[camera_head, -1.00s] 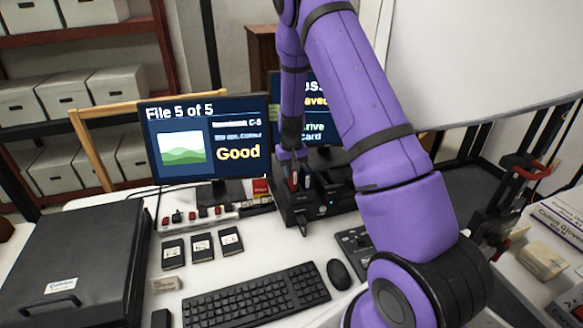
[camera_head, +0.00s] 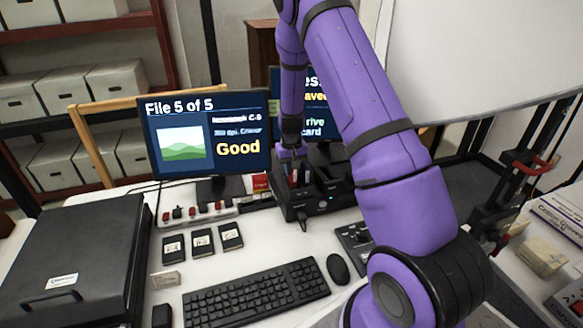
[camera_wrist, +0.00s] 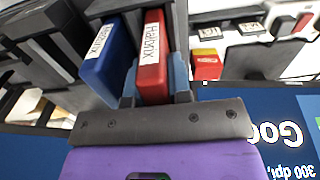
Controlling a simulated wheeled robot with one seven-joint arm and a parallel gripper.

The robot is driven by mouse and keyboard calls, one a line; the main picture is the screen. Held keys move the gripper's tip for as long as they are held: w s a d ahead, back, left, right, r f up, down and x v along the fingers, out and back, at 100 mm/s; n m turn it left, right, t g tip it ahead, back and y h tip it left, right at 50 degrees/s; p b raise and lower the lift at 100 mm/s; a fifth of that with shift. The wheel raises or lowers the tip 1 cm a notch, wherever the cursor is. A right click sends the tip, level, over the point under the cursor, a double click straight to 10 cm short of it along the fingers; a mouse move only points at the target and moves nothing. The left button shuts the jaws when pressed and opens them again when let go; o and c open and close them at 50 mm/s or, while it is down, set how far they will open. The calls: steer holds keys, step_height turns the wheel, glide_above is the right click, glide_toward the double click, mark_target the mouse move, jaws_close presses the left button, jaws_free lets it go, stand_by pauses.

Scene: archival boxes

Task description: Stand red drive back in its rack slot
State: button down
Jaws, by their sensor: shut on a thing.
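The red drive (camera_wrist: 152,72), with a white label, is upright between the two fingers of my gripper (camera_wrist: 154,88) in the wrist view. The fingers are shut on its sides. Its far end lies between the dark walls of the black rack (camera_wrist: 181,22); how deep it sits cannot be told. A blue drive (camera_wrist: 105,66) with a white label stands close beside it on the left. In the head view the red drive (camera_head: 292,177) shows small at the rack (camera_head: 322,207), below my gripper (camera_head: 291,153), which is partly hidden there.
A monitor (camera_head: 207,135) stands left of the rack, and a second screen (camera_head: 315,90) is partly hidden behind my arm. A keyboard (camera_head: 256,295), a mouse (camera_head: 338,269) and several black cartridges (camera_head: 202,242) lie in front. A large black case (camera_head: 75,255) fills the desk's left.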

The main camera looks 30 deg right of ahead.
steer(key=shift+f, duration=0.65)
steer(key=c, duration=1)
jaws_free()
steer(key=shift+o, duration=0.2)
steer(key=shift+r, duration=0.1)
step_height(320, 180, up, 11)
steer(key=shift+f, duration=0.2)
